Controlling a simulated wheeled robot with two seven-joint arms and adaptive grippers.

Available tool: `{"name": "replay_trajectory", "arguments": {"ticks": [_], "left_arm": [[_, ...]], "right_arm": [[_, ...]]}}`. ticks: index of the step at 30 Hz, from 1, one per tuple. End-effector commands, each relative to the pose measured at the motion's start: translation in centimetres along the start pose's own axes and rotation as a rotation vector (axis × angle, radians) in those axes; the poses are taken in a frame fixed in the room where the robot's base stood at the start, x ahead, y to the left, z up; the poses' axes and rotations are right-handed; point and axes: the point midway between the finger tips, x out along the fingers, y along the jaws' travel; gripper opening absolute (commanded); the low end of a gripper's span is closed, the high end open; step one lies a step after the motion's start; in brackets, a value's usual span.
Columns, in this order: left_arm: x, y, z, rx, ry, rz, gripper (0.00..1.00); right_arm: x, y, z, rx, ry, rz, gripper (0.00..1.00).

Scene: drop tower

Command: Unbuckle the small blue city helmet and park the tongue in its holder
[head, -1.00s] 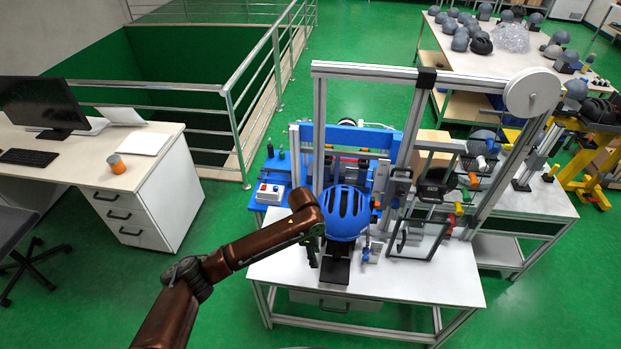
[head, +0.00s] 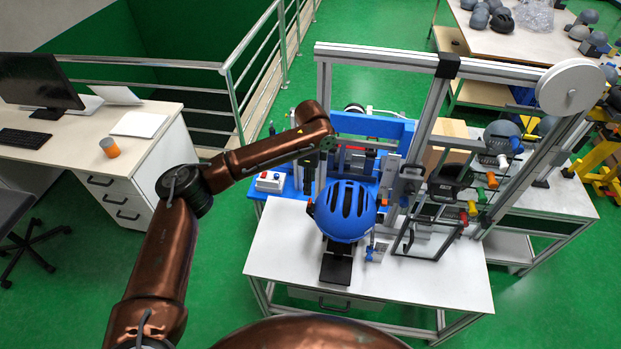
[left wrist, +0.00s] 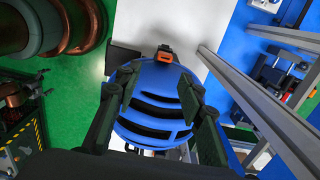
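The blue city helmet (head: 345,210) sits on a black support (head: 336,265) on the white bench; it also shows in the left wrist view (left wrist: 158,108), with dark vent slots. An orange and black piece (left wrist: 163,57), apparently the buckle, is at the helmet's edge in the left wrist view. My left gripper (left wrist: 158,78) is open, its two dark fingers spread over the helmet near that piece; contact cannot be told. My right gripper is out of view.
The drop tower's aluminium frame (head: 430,115) rises behind and right of the helmet. A clear-panelled frame (head: 428,240) stands on the bench (head: 400,285) to the right. A control box with a red button (head: 270,181) is at the left. The bench front is clear.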

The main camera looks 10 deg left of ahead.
Motion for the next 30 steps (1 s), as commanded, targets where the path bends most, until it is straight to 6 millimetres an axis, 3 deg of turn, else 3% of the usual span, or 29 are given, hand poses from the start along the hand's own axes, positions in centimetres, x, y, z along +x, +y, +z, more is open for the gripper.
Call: {"name": "replay_trajectory", "arguments": {"ticks": [7, 15, 19, 22, 30], "left_arm": [[3.5, -0.8, 0.0, -0.003, 0.002, 0.008, 0.36], [6.2, -0.9, 0.1, -0.004, 0.001, 0.007, 0.36], [7.6, -0.8, 0.1, -0.004, 0.001, 0.008, 0.36], [8.2, -0.7, 0.0, -0.004, 0.001, 0.012, 0.36], [10.5, -0.8, 0.0, -0.003, 0.001, 0.007, 0.36]], "right_arm": [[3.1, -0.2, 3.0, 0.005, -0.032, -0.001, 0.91], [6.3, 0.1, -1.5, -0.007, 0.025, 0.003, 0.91], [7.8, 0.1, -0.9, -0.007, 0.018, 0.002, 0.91], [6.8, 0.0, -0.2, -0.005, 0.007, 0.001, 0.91], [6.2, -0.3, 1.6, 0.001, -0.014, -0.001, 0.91]]}}
